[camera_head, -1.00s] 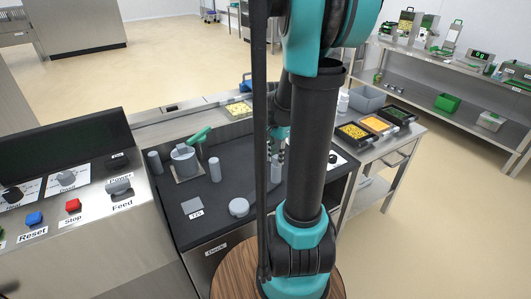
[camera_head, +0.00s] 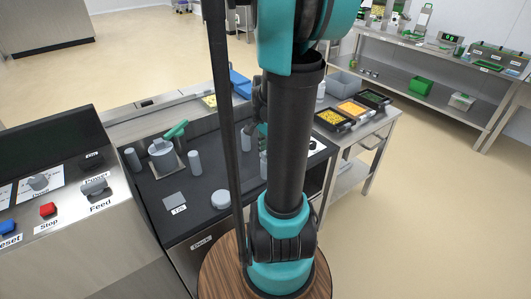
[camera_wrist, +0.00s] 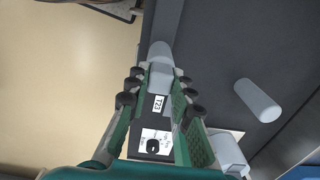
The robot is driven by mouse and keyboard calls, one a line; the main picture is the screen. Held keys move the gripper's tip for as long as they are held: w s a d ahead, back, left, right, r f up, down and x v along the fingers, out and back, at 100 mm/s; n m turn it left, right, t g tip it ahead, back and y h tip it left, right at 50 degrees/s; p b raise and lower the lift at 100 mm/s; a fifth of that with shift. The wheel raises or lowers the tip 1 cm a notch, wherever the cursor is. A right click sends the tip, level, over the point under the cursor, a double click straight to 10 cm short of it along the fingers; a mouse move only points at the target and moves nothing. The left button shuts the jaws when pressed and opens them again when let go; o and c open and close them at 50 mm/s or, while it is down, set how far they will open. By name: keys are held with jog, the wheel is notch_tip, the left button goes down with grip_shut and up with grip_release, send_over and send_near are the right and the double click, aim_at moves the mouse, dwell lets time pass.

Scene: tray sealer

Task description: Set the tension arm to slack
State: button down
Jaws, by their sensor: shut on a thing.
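A light grey arm (camera_wrist: 160,52) with a rounded end lies between the fingers of my gripper (camera_wrist: 160,78) in the wrist view; I take it for the tension arm. My gripper is shut on it. A small label reading T23 (camera_wrist: 159,104) shows just below it, between the fingers. Below that is a white card (camera_wrist: 155,142) with a black mark. In the head view my own arm hides most of the gripper and the held arm, at the right part of the dark deck (camera_head: 215,170).
A grey roller (camera_wrist: 258,100) stands right of my gripper in the wrist view. On the deck are grey posts (camera_head: 195,162), a green-handled unit (camera_head: 176,130) and a round grey disc (camera_head: 221,199). A control panel (camera_head: 60,200) stands left. Food trays (camera_head: 333,120) sit to the right.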

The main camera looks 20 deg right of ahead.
jog(key=c, duration=1.3)
grip_release()
jog(key=shift+s, duration=0.2)
jog(key=shift+r, duration=0.1)
notch_tip(320, 180, up, 12)
jog(key=shift+f, duration=0.1)
jog(key=shift+f, duration=0.1)
